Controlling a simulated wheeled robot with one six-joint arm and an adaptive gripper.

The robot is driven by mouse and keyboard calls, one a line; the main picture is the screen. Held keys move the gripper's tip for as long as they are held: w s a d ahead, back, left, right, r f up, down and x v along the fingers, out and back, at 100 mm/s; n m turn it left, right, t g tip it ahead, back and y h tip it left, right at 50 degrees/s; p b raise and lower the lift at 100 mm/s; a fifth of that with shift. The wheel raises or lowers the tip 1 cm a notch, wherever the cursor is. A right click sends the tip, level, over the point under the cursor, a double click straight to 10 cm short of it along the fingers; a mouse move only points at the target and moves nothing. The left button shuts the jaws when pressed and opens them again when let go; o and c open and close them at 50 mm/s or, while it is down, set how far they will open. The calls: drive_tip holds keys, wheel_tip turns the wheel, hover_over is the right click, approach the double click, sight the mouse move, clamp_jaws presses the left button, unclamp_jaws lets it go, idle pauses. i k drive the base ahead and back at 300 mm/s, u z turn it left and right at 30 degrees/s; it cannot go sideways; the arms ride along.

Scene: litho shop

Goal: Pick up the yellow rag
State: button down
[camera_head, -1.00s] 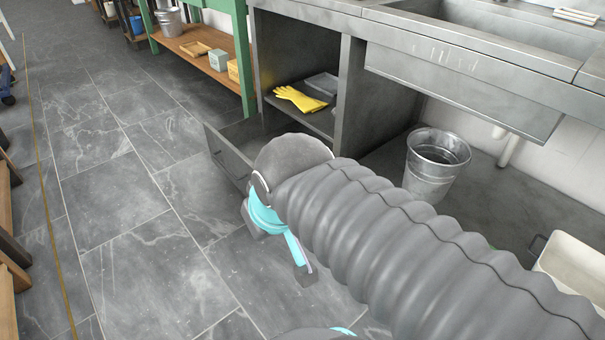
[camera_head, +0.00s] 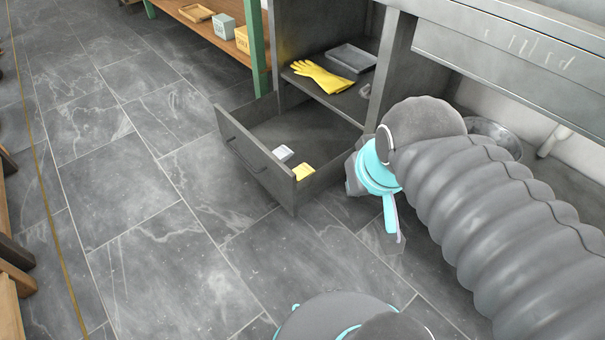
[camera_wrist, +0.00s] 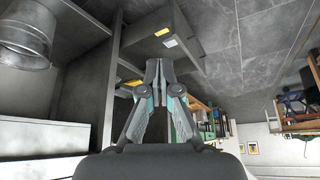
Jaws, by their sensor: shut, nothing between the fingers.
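A small yellow folded cloth, which looks like the yellow rag (camera_head: 303,172), lies in the open drawer (camera_head: 263,170) of the grey cabinet, near its front right corner. In the wrist view, which is upside down, the rag (camera_wrist: 162,32) shows in the drawer beyond my fingertips. My gripper (camera_wrist: 158,66) is shut and empty, apart from the rag. In the head view my arm stands to the right of the drawer; I cannot make out the fingers there.
A white-grey item (camera_head: 283,153) lies beside the rag. Yellow gloves (camera_head: 322,76) and a grey tray (camera_head: 351,58) lie on the shelf above. A metal bucket (camera_head: 497,135) stands partly behind my arm. The tiled floor (camera_head: 150,260) left of the drawer is clear.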

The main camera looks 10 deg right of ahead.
sight(302, 171)
drive_tip(key=z, duration=0.5)
drive_tip(key=k, duration=1.2)
drive_tip(key=u, duration=0.35)
drive_tip(key=i, duration=0.65)
drive_tip(key=u, duration=0.5)
drive_tip(key=i, duration=0.65)
drive_tip(key=z, duration=0.9)
drive_tip(key=i, duration=0.6)
drive_tip(key=z, duration=0.7)
